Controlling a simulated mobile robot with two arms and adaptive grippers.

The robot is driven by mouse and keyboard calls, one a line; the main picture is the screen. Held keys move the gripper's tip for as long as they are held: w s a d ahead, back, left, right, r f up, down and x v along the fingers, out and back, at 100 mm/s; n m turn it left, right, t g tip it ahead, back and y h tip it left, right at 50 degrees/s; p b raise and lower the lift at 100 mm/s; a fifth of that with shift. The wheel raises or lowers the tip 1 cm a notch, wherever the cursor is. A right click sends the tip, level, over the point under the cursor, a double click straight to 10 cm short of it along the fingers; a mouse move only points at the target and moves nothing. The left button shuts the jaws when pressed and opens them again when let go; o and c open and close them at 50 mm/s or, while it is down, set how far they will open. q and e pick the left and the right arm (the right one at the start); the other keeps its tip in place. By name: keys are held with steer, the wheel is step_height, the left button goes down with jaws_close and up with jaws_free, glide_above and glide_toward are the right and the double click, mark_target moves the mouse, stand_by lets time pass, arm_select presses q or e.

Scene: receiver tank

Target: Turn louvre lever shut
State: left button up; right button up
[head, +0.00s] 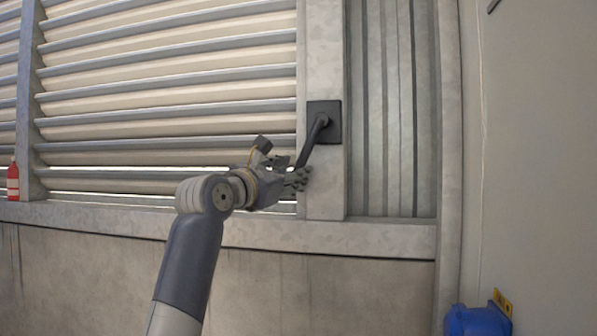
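The louvre lever (316,136) is a dark handle on a black square plate (331,110), fixed to a grey metal post. Its handle slants down and to the left from the pivot. One finger stands up and left of the handle, and the other overlaps the handle's lower end. I cannot tell whether they touch. The louvre slats (170,88) lie left of the post, with bright gaps showing between the lowest ones.
A metal ledge (385,238) runs below the louvre, above a concrete wall (330,295). A red bottle-shaped object (13,182) is at the far left. A blue object (477,321) is at the bottom right. Corrugated panel (392,110) stands right of the post.

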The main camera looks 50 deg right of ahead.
steer(key=v, duration=0.8)
steer(key=shift+d, duration=0.1)
